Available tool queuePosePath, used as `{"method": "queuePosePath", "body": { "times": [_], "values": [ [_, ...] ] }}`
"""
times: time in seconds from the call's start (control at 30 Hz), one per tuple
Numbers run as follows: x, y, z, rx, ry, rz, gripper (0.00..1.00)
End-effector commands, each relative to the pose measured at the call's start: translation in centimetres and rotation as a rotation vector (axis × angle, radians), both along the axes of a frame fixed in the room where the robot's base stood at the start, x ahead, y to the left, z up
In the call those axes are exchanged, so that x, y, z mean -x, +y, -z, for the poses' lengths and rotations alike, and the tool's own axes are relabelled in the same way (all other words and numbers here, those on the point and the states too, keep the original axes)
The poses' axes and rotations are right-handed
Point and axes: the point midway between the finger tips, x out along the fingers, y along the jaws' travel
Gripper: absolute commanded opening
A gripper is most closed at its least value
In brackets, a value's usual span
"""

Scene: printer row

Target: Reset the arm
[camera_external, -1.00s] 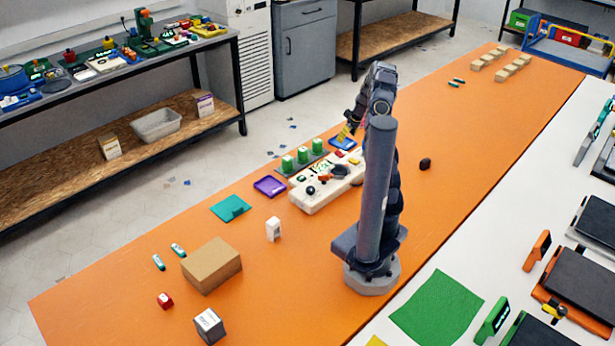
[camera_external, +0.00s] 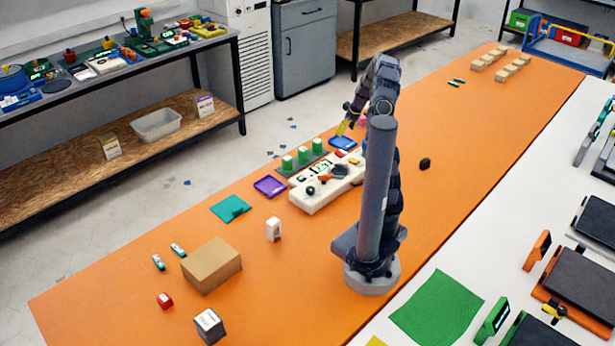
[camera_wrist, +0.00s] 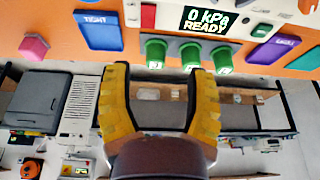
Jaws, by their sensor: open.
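My gripper (camera_external: 341,129) is open and empty above the far edge of the orange table, close to the blue tray (camera_external: 343,143). In the wrist view its yellow fingers (camera_wrist: 160,75) stand wide apart with nothing between their tips. Beyond them are three green cylinders (camera_wrist: 190,53) and a screen (camera_wrist: 206,20) reading "0 kPa READY". The blue tray marked "TIGHT" (camera_wrist: 98,30) and a pink block (camera_wrist: 34,47) are at the upper left. My arm stands upright on its base and hides part of the table behind it.
The white control panel (camera_external: 318,195) lies left of my arm. A purple tray (camera_external: 270,187), teal mat (camera_external: 231,208), white block (camera_external: 273,229) and cardboard box (camera_external: 211,265) stand nearer the camera.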

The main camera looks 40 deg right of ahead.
Motion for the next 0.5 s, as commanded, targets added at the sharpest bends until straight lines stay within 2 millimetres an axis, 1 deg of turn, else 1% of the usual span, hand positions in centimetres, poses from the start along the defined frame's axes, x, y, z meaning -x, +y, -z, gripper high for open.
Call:
{"method": "queuePosePath", "body": {
  "times": [0.03,0.07,0.1,0.17,0.2,0.23,0.27,0.3,0.37,0.4,0.47,0.5],
  "values": [
    [-0.5,1.8,-1.2,-0.013,0.002,-0.021,0.54],
    [-0.8,3.2,-1.9,-0.025,0.007,-0.033,0.54],
    [-1.1,5.2,-3.2,-0.04,0.012,-0.049,0.54],
    [-1.0,8.9,-5.1,-0.068,0.034,-0.077,0.54],
    [-0.7,11.4,-6.4,-0.086,0.053,-0.093,0.54],
    [-0.4,13.2,-7.3,-0.097,0.069,-0.105,0.54],
    [0.2,15.0,-8.1,-0.108,0.086,-0.114,0.54],
    [1.0,17.2,-9.2,-0.117,0.108,-0.126,0.54],
    [2.7,20.4,-10.6,-0.127,0.152,-0.143,0.54],
    [3.9,22.3,-11.4,-0.129,0.178,-0.148,0.54],
    [6.0,24.9,-12.5,-0.129,0.221,-0.155,0.54],
    [7.7,26.4,-13.2,-0.125,0.25,-0.155,0.54]
  ]
}}
